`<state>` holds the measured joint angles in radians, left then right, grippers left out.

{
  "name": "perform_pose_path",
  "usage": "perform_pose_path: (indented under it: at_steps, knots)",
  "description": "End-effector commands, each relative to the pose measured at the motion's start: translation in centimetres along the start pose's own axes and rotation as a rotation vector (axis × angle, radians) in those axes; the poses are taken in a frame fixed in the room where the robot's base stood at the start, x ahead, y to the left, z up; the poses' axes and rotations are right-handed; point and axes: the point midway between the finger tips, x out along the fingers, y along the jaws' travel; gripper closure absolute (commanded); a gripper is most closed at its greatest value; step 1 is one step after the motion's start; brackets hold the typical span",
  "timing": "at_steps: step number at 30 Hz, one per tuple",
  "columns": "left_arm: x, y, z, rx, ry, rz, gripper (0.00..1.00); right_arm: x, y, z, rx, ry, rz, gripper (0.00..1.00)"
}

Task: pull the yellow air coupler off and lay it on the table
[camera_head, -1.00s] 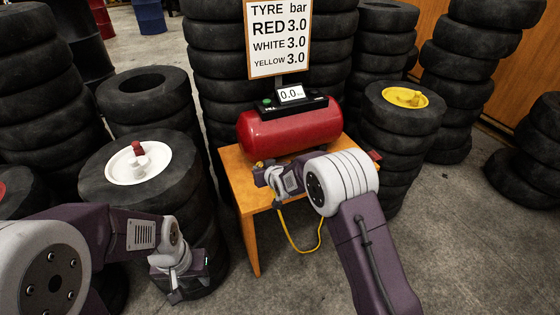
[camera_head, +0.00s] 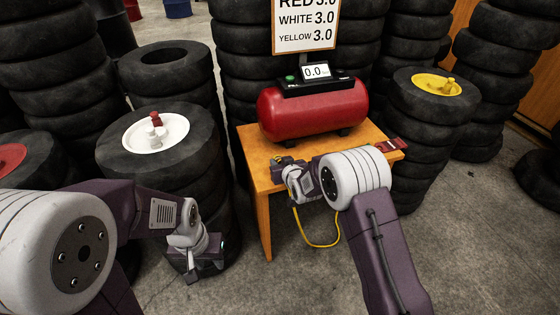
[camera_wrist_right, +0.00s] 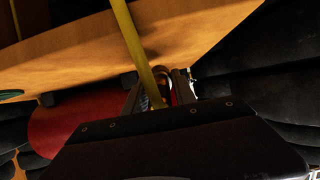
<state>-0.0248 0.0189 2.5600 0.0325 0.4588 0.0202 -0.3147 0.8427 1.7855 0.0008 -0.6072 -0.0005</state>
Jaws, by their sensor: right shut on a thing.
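My right gripper (camera_head: 283,163) is over the left part of the wooden table (camera_head: 257,185), in front of the red tank (camera_head: 313,108). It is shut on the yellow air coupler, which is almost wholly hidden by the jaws. The coupler's yellow hose (camera_head: 312,243) hangs in a loop below the table's front edge. In the right wrist view the hose (camera_wrist_right: 130,35) runs down to the fingers (camera_wrist_right: 160,92). My left gripper (camera_head: 192,268) hangs low, in front of the tyre stack with the white hub; its jaws are too small to read.
A gauge (camera_head: 316,72) reading 0.0 sits on the tank. A red object (camera_head: 390,145) lies at the table's right end. Tyre stacks flank the table, with a white hub (camera_head: 150,138) at left and a yellow hub (camera_head: 432,85) at right. Bare tabletop shows in front of the tank.

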Motion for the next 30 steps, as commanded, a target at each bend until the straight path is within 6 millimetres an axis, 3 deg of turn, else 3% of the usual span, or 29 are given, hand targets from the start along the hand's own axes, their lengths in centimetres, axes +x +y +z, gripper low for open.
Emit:
perform_pose_path:
  at_steps: [3, 11, 12, 14, 24, 30]
  knots:
    - [0.8, 0.0, 0.1, 0.000, 0.000, 0.000, 0.64, 0.4, 0.0, 0.8, 0.000, 0.002, 0.000, 1.00]
    - [0.7, 0.0, 0.1, 0.000, 0.000, 0.000, 0.64, 0.4, 0.0, 0.7, 0.000, 0.002, 0.000, 1.00]
    - [0.7, 0.0, 0.1, 0.000, 0.000, 0.000, 0.64, 0.4, 0.0, 0.7, 0.000, 0.002, 0.000, 0.57]
    - [0.7, 0.0, 0.1, 0.000, 0.000, 0.000, 0.64, 0.4, 0.0, 0.7, 0.000, 0.002, 0.000, 0.43]
    - [0.5, 0.0, 0.1, 0.000, 0.000, 0.000, 0.64, 0.1, 0.0, 0.8, 0.000, -0.001, 0.000, 0.43]
    - [-0.9, 0.0, -0.1, 0.000, 0.000, 0.000, 0.64, -3.4, 0.0, 0.4, 0.000, -0.001, 0.000, 0.43]
